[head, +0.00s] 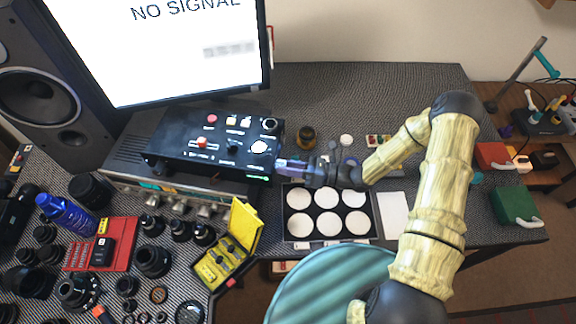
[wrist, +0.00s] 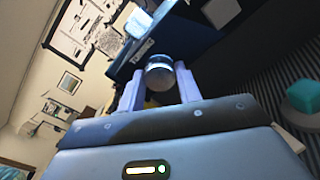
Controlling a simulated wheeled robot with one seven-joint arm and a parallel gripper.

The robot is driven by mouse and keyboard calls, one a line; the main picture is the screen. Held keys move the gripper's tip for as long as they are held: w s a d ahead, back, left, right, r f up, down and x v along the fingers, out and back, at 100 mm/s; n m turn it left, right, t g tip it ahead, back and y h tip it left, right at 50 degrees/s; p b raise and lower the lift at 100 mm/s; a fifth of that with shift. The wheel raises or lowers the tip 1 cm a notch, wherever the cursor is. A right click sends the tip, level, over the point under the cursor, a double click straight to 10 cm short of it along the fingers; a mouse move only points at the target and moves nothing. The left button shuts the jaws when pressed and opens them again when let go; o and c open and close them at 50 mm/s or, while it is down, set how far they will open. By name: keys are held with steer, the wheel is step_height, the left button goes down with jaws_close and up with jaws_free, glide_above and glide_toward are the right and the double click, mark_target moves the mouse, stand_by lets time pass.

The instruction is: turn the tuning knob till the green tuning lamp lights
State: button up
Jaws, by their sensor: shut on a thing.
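A black control box (head: 215,150) stands on the bench below the monitor, with buttons and dials on its top. My gripper (head: 284,165) is at the box's right end. In the wrist view, my gripper (wrist: 160,90) has its two pale fingers on either side of a round, dark, shiny-rimmed knob (wrist: 160,72), shut on it. The knob is hidden behind the fingers in the head view. A small green glow (head: 258,178) shows low on the box's right front edge; I cannot tell whether it is the tuning lamp.
The monitor (head: 190,50) reads NO SIGNAL. A tray with white discs (head: 327,198) lies just below my gripper. A yellow case (head: 230,245), a red tray (head: 90,252) and several lenses crowd the left. The bench behind my arm is mostly clear.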

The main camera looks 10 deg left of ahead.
steer(key=o, duration=1)
steer(key=shift+d, duration=0.15)
steer(key=d+b, duration=0.4)
steer(key=d, duration=1.3)
steer(key=shift+w, duration=0.2)
